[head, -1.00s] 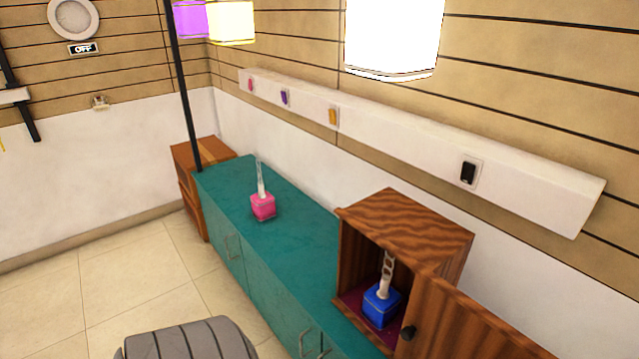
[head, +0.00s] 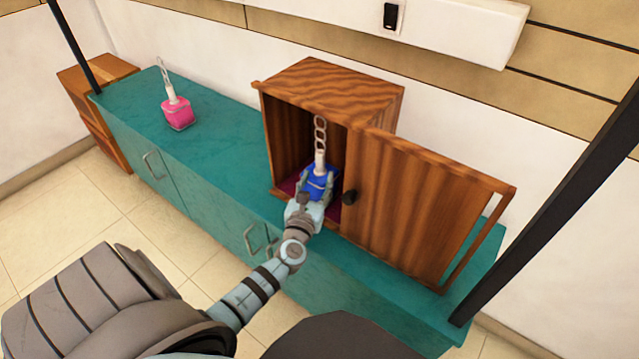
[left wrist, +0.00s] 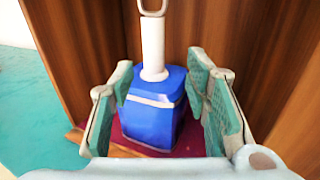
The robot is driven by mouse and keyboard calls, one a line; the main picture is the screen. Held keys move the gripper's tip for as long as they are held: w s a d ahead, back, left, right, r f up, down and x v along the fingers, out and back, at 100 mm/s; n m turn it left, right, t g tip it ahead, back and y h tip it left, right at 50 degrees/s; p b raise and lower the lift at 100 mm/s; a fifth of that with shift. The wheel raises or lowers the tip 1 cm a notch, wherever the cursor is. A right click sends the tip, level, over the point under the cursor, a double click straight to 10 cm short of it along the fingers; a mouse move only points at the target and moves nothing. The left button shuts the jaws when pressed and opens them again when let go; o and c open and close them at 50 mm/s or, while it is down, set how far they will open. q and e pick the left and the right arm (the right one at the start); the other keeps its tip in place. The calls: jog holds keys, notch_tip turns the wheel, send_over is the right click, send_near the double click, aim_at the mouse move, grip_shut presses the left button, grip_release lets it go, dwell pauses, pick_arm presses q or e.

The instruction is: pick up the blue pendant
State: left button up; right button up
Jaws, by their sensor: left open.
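The blue pendant (head: 319,181) stands upright inside the open wooden cabinet (head: 330,78), with a white stem and chain links on top. In the left wrist view the blue pendant (left wrist: 151,112) stands on a dark red cabinet floor, between the two fingers. My left gripper (head: 318,187) reaches into the cabinet opening at the pendant. In the left wrist view my left gripper (left wrist: 165,95) is open, with one finger at each side of the blue block. The left finger looks very close to the block; I cannot tell whether it touches. My right gripper is not in view.
The cabinet door (head: 425,200) stands open to the right, with a dark knob (head: 349,197). The cabinet sits on a teal counter (head: 215,150). A pink pendant (head: 178,112) stands on the counter at the left. A dark pole crosses the right side.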

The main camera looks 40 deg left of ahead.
aim_at(319, 168)
pick_arm(q)
jog(key=shift+x, duration=0.9)
jog(key=b+x, duration=0.1)
jog(key=x, duration=0.1)
jog(key=b+x, duration=0.1)
jog(key=x, duration=0.1)
jog(key=shift+a+f, duration=0.1)
jog(key=shift+a, duration=0.3)
jog(key=shift+w+a, duration=0.15)
jog(key=shift+w, duration=0.15)
jog(key=c, duration=0.9)
grip_shut()
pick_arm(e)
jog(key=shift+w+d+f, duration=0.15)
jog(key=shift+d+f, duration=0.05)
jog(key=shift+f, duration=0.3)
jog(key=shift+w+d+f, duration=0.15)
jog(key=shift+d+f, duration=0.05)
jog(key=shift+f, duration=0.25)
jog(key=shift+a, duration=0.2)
